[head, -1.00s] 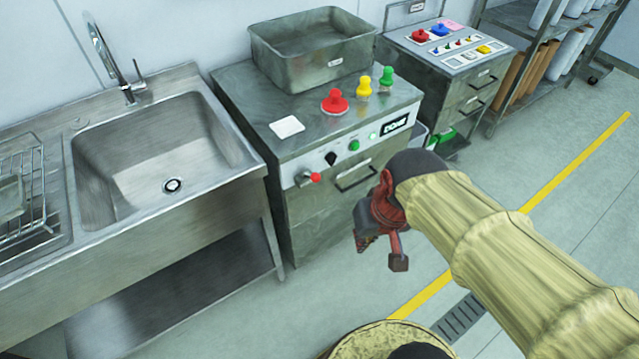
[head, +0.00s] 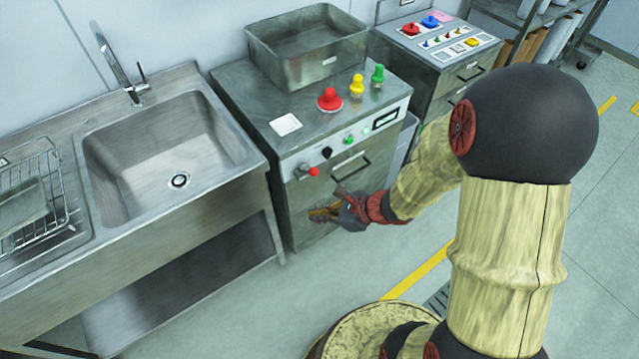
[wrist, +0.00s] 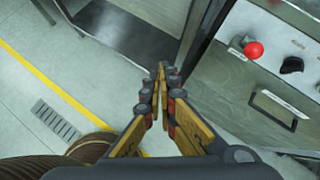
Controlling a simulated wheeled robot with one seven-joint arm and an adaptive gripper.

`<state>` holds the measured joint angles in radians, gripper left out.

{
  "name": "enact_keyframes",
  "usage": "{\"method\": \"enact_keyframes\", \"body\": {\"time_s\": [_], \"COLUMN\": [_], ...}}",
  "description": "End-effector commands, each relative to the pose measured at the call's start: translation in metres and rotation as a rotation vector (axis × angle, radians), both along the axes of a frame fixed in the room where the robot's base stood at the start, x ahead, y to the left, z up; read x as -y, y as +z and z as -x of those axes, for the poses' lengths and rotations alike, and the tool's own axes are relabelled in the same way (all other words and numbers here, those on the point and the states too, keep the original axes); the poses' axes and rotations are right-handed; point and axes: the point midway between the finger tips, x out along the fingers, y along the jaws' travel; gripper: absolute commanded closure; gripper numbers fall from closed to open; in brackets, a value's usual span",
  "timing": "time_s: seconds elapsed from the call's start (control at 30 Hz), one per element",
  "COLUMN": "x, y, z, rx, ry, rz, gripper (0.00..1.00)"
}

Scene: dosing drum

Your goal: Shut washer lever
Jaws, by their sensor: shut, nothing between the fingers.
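The washer is a grey steel cabinet (head: 300,200) beside the sink. Its lever, with a red ball knob (head: 314,171), sticks out from the left of the front panel. The knob also shows in the wrist view (wrist: 253,50), at the upper right. My gripper (head: 312,215) is in front of the cabinet, below the lever and apart from it. In the wrist view its yellow fingers (wrist: 161,72) are closed together and empty, to the left of and below the knob.
A steel sink (head: 170,150) stands at the left. A grey bin (head: 308,50) and red, yellow and green knobs sit on the cabinet top. A bar handle (head: 350,165) and a black knob (wrist: 291,65) are right of the lever. The floor in front is clear.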

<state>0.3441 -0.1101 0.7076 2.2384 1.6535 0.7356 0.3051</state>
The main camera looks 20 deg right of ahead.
Motion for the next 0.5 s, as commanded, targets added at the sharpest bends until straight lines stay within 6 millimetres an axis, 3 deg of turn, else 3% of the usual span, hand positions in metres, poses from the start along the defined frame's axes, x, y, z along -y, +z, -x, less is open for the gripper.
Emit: {"method": "enact_keyframes", "body": {"time_s": [0.2,0.37,0.5], "x": [0.035,0.059,0.069], "y": [-0.02,-0.017,-0.018], "z": [-0.032,-0.051,-0.054], "rx": [-0.088,-0.107,-0.133], "ry": [-0.387,-0.582,-0.675], "rz": [-0.121,-0.185,-0.222], "gripper": [1.0,1.0,1.0]}}
